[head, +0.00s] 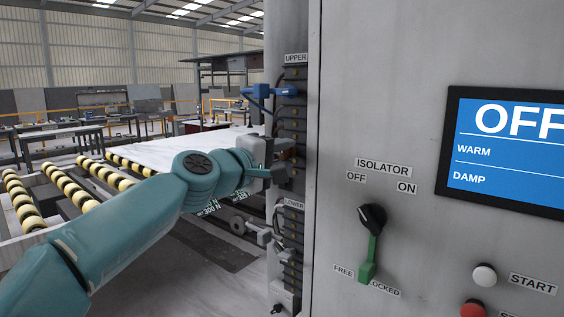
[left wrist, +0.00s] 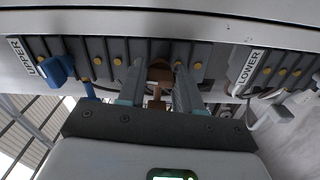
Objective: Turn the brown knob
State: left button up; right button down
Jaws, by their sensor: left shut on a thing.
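The brown knob (left wrist: 159,72) is on the dark strip of the panel, between the UPPER and LOWER labels, in the left wrist view. My left gripper (left wrist: 160,88) has one finger on each side of it and is shut on it. In the head view my left gripper (head: 280,157) reaches the strip at the cabinet's left edge. There the gripper hides the knob. My right gripper is in neither view.
A blue handle (head: 268,91) sticks out near UPPER, above my left gripper. A grey fitting (head: 250,228) sticks out near LOWER. A roller conveyor stands at left.

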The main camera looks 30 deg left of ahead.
pick_arm(q)
jog(key=m, duration=0.1)
jog(key=m+b, duration=0.1)
jog(key=m, duration=0.1)
jog(key=m+b, duration=0.1)
jog(key=shift+f+m, duration=0.3)
jog(key=m+b, duration=0.2)
jog(key=m, duration=0.1)
jog(key=shift+m, duration=0.3)
jog(key=m+b, duration=0.1)
jog(key=m, duration=0.2)
jog(key=shift+m+b, duration=0.3)
jog(key=shift+b, duration=0.1)
jog(key=shift+a+m+b, duration=0.1)
jog(key=shift+m+b, duration=0.4)
jog(key=shift+m, duration=1.1)
jog(key=o, duration=1)
jog(key=shift+r, duration=0.1)
jog(key=shift+o, duration=0.2)
